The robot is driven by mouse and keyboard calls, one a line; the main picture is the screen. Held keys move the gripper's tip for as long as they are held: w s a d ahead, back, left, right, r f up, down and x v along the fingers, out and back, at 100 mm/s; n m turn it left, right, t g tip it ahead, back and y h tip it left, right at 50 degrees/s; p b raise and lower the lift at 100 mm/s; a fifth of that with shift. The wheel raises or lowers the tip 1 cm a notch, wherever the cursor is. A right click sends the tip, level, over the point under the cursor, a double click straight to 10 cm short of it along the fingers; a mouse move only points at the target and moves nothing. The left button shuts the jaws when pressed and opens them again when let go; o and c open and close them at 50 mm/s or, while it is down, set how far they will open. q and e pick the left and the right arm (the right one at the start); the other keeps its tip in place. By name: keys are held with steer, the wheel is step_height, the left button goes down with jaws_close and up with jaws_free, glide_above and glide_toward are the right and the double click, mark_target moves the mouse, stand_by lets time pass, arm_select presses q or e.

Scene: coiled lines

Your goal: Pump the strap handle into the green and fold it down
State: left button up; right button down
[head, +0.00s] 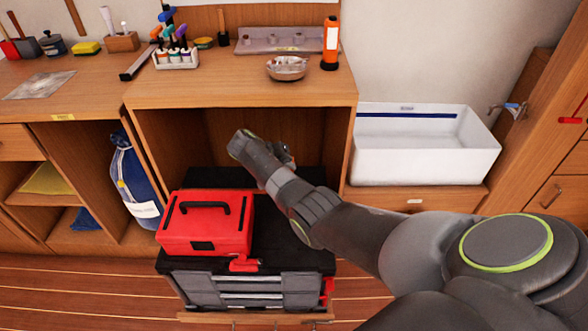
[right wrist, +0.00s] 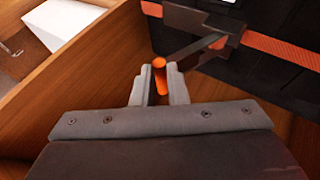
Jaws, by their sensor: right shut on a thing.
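In the right wrist view, the strap handle is a flat dark lever (right wrist: 188,52) with an orange grip (right wrist: 160,76). It comes out of a dark ratchet block (right wrist: 200,28) on a black case (right wrist: 265,72). An orange strap (right wrist: 272,43) runs across the case from the ratchet. My right gripper (right wrist: 160,86) is shut on the orange grip, one finger on each side. A white label sits at the top edge; no green mark can be made out. In the head view my right arm reaches into the wooden bay, and the handle cannot be made out. My left gripper is out of view.
A red toolbox (head: 205,228) sits on a black drawer case (head: 265,258) at the bay's front. Wooden walls (head: 335,150) close the bay at the sides. The countertop (head: 230,90) is above, and a white basin (head: 425,160) stands to the right.

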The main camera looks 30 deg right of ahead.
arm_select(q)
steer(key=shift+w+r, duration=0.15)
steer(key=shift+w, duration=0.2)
arm_select(e)
steer(key=shift+a+f, duration=0.45)
steer(key=shift+a, duration=0.35)
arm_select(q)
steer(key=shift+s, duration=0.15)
arm_select(e)
steer(key=c, duration=1.8)
jaws_free()
steer(key=o, duration=0.4)
steer(key=shift+w+f, duration=0.2)
steer(key=shift+f, duration=0.05)
steer(key=shift+c, duration=0.2)
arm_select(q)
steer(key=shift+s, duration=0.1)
arm_select(e)
steer(key=shift+r, duration=0.1)
steer(key=shift+r, duration=0.15)
